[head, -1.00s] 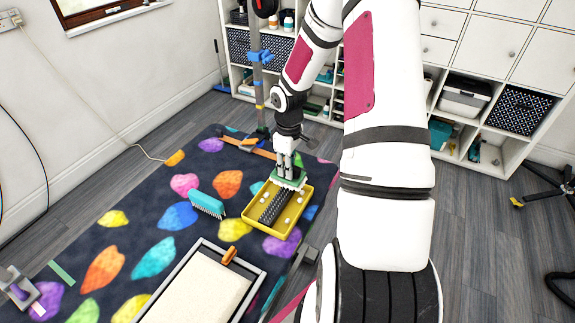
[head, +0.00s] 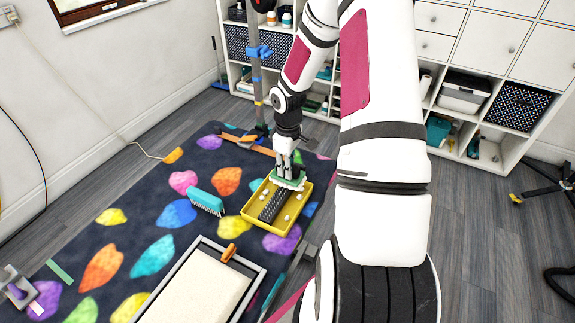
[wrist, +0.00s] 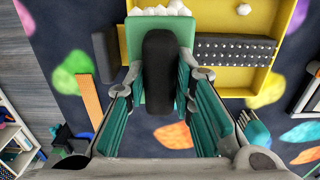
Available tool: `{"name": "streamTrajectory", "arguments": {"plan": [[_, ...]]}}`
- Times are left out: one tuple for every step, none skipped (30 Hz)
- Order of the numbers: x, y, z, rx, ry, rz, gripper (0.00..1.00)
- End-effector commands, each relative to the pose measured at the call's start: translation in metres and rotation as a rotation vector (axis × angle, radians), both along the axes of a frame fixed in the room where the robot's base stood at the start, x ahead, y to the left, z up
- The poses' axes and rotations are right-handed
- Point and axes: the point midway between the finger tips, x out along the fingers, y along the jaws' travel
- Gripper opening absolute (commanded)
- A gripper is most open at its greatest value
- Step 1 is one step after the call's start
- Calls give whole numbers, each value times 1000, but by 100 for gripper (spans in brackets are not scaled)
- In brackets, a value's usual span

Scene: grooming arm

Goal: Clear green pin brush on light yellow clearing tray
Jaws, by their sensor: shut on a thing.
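My gripper (head: 286,166) is shut on the black handle (wrist: 160,75) of the green pin brush (head: 289,181). In the wrist view the green brush head (wrist: 134,42) lies beyond the fingers, with white tufts along its far edge. The light yellow clearing tray (head: 250,213) lies on the patterned mat. The brush is at the tray's far end in the head view; I cannot tell whether it touches the tray. A dark studded strip (head: 272,207) lies in the tray, with small white tufts beside it. The brush's pins are hidden.
A teal brush (head: 206,201) lies on the mat left of the tray. A grey-framed cream pad (head: 205,290) with an orange item (head: 229,252) is in front. A grey post (head: 257,90) stands behind. Mat to the left is mostly clear.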

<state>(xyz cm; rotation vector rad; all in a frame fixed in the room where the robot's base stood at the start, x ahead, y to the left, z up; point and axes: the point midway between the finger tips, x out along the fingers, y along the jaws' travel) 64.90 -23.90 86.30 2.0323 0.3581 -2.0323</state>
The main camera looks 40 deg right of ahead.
Motion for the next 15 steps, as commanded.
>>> {"name": "streamTrajectory", "arguments": {"plan": [[0,0,-2,0,0,0,1],[0,0,-2,0,0,0,1],[0,0,-3,0,0,1,1],[0,0,-4,0,0,1,1],[0,0,-4,0,1,1,1],[0,0,-5,1,1,1,1],[0,0,-6,0,1,1,1],[0,0,-5,0,1,0,1],[0,1,-5,0,1,1,1],[-1,1,-5,1,1,1,1],[-1,3,-5,1,1,2,1],[-3,7,-5,0,2,4,1],[-4,10,-4,0,2,5,1],[-5,14,-4,0,2,4,1],[-8,20,-4,1,3,5,1]]}}
